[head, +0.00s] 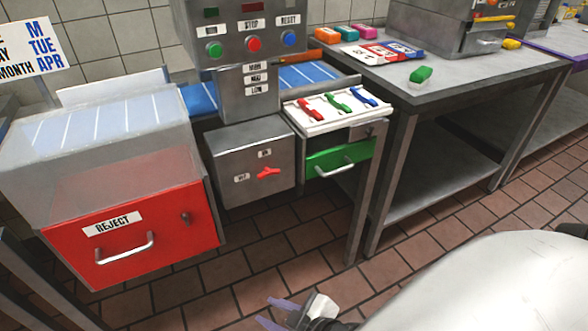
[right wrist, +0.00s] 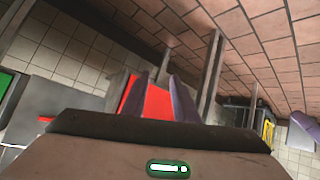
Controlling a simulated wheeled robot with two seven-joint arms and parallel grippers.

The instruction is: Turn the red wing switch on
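The red wing switch (head: 268,173) sits on the front of a grey metal box (head: 228,160) in the middle of the head view. One small label is above it and another is to its left; its wings lie nearly level, slightly tilted. My right gripper (head: 277,311) is low at the bottom of the head view, over the floor, well apart from the switch. Its two purple fingers are spread and empty, also in the right wrist view (right wrist: 167,98). A small red piece at the left of the wrist view may be the switch. My left gripper is out of view.
A red reject bin (head: 150,215) with a handle stands left of the switch box. A green drawer (head: 340,160) is to its right, under a tray of colored switches or clips (head: 320,123). A metal table (head: 440,95) stands further right. The floor in front is clear.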

